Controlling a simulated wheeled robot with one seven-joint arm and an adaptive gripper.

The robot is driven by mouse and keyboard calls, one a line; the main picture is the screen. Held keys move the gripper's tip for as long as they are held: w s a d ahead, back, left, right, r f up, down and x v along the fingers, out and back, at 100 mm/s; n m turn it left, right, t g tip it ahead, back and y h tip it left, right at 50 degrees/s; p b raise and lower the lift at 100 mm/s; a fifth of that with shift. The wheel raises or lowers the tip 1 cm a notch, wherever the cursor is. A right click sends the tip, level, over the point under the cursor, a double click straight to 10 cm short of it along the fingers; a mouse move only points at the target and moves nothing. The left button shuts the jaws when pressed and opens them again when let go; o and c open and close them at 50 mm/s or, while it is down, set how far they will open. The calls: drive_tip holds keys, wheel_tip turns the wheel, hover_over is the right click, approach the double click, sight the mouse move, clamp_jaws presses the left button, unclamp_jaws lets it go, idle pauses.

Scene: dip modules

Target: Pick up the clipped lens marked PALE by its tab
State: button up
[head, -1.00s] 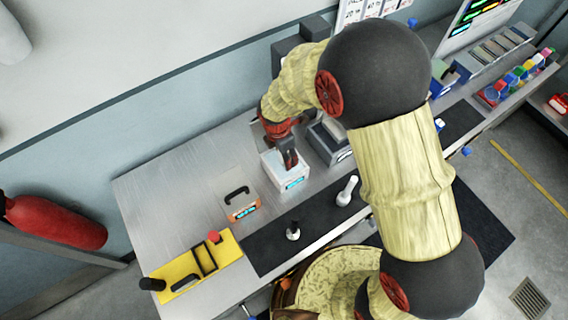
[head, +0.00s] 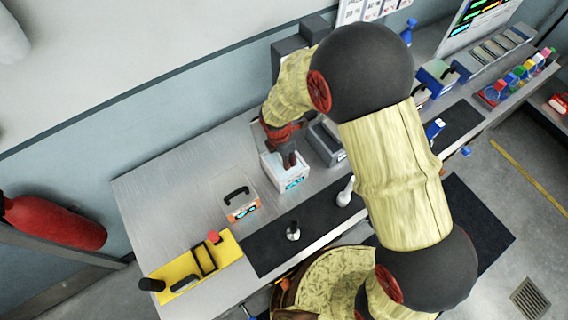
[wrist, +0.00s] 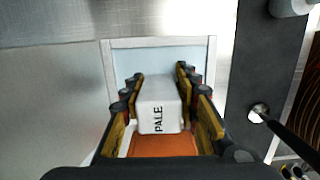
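A white block marked PALE (wrist: 158,105) shows in the wrist view, between the fingers of my gripper (wrist: 160,85). It stands in a white-rimmed box (wrist: 160,42) with a pale blue inside and an orange patch nearer the camera. The fingers lie along both sides of the block, with what looks like a narrow gap at each side, so they seem open around it. In the head view my gripper (head: 289,160) is over the white box with a cyan label (head: 291,185); the block is hidden there.
A handled box with an orange label (head: 240,203) stands left of the white box, and a grey box (head: 326,142) close on its right. A yellow tray (head: 215,245) lies at the near left. White-topped pieces stand on a dark mat (head: 262,250). Bare bench lies at the left.

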drive_tip(key=shift+s+f, duration=0.1)
drive_tip(key=shift+f, duration=0.05)
clamp_jaws()
drive_tip(key=shift+d, duration=0.1)
